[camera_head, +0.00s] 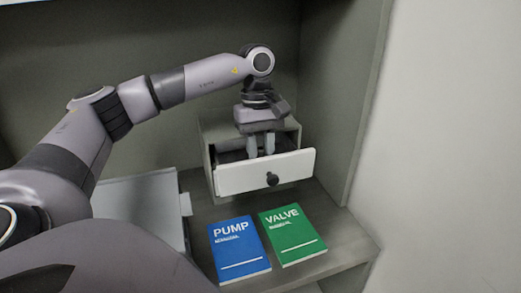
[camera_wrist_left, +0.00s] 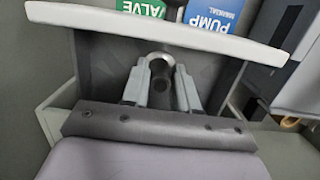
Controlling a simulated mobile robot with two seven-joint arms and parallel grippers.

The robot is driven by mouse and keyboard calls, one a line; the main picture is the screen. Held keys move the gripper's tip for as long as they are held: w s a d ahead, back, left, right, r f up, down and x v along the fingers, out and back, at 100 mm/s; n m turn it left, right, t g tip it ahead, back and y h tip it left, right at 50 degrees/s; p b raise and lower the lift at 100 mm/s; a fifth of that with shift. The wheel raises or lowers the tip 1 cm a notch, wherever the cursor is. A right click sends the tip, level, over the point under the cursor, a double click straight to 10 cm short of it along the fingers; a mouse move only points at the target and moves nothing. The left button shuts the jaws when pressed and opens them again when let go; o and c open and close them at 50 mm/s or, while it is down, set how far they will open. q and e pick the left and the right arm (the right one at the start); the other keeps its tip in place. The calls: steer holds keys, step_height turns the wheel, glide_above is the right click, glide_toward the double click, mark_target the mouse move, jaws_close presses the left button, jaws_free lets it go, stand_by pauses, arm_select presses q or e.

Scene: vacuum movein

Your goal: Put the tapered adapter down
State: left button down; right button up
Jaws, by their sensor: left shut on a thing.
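My left gripper (camera_head: 261,152) points down into the open drawer (camera_head: 234,183) of a small grey cabinet, behind the drawer's white front. In the left wrist view, its fingers (camera_wrist_left: 162,78) are shut on the tapered adapter (camera_wrist_left: 161,60), a small grey ring-shaped piece with a dark middle. The drawer's front panel (camera_wrist_left: 110,22) lies just beyond it in that view. In the head view the adapter is hidden behind the drawer front and fingers. I cannot tell whether it touches the drawer floor. My right gripper is not in view.
A blue PUMP manual (camera_head: 240,250) and a green VALVE manual (camera_head: 292,236) lie on the shelf in front of the drawer. A pale flat-topped object (camera_head: 140,205) stands left of the cabinet. A side wall (camera_head: 357,110) rises close on the right.

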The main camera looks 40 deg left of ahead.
arm_select(q)
steer(key=shift+f, duration=0.2)
steer(key=c, duration=0.9)
jaws_free()
steer(key=shift+o, duration=0.2)
steer(key=shift+r, duration=0.15)
steer(key=r, duration=0.5)
steer(key=a+r, duration=0.1)
steer(key=r, duration=0.1)
steer(key=shift+w+r, duration=0.25)
steer(key=shift+r, duration=0.05)
